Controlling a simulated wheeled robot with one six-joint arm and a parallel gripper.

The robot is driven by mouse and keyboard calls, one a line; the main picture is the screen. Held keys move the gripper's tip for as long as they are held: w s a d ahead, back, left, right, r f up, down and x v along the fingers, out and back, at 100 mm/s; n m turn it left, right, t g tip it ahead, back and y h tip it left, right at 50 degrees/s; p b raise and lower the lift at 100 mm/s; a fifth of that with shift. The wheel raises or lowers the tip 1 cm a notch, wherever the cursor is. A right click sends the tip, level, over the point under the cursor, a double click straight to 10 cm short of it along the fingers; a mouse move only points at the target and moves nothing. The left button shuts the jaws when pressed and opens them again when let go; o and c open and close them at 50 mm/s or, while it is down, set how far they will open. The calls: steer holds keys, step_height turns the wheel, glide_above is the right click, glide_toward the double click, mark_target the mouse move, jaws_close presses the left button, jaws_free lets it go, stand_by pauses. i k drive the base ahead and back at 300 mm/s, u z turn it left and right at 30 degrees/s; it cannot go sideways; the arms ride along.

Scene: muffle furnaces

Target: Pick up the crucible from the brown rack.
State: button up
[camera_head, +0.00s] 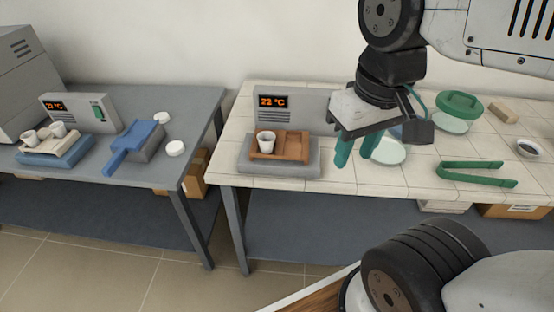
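The brown rack (292,148) sits on a grey slab of the device with the orange "23 °C" display, at the left end of the tiled table. A white crucible (266,142) stands upright at the rack's left side. My gripper (356,157) hangs to the right of the rack, above the tiled table. Its two green fingers are apart with a gap between them, and I see nothing held. The gripper is clear of the crucible.
The tiled table (320,181) also holds a white dish (388,152), green tongs (476,174) and a green-lidded container (458,108). On the left table, white crucibles (58,129) stand on a pale rack beside a blue scoop (134,144). A floor gap separates the tables.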

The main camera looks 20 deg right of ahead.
mark_target(265, 138)
steer(key=k, duration=0.9)
steer(key=z, duration=0.75)
steer(key=i, duration=0.7)
steer(key=z, duration=0.1)
